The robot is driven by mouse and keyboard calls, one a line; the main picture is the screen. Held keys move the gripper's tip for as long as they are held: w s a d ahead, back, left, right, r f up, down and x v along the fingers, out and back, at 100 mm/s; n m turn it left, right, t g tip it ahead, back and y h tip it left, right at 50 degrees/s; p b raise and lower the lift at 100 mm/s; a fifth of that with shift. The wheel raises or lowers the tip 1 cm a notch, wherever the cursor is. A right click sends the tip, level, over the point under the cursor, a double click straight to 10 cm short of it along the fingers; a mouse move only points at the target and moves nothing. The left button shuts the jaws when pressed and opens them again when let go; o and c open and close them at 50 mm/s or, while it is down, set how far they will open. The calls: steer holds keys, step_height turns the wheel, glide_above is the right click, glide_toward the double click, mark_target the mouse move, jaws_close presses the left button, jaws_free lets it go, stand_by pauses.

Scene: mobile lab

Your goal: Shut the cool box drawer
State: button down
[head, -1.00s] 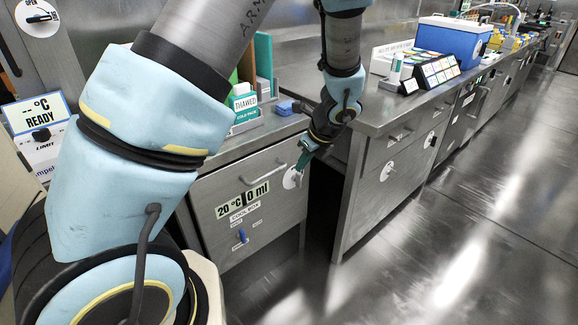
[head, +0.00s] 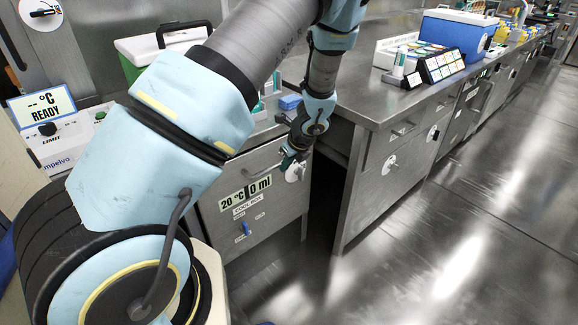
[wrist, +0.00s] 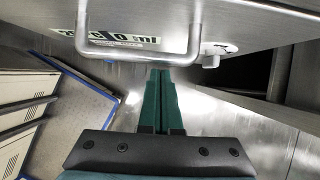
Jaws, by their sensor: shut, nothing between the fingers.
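The cool box drawer (head: 265,210) is a steel front in the cabinet below the left counter, with a bar handle, a "20 °C 0 ml" label and a "COOL BOX" tag. The handle (head: 262,173) shows in the head view, and crosses the upper middle of the wrist view (wrist: 138,58). My gripper (head: 286,161) is at the right end of the handle in the head view. In the wrist view its green fingers (wrist: 161,74) are together and empty, their tips just below the handle bar. Whether they touch it, and how far the drawer stands out, I cannot tell.
A blue knob (head: 246,228) sits low on the front. A round white plate (head: 295,171) is at its upper right. A second steel counter (head: 385,105) stands to the right, across a dark gap. The floor (head: 450,240) at right is clear.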

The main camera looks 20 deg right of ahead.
steer(key=shift+w+a+p, duration=0.3)
steer(key=shift+w+a, duration=0.1)
steer(key=shift+w, duration=0.45)
steer(key=shift+w+a+p, duration=0.3)
steer(key=shift+w+a, duration=0.1)
steer(key=shift+w, duration=0.4)
steer(key=shift+w+a+p, duration=0.3)
steer(key=shift+w+a, duration=0.1)
steer(key=shift+w, duration=0.45)
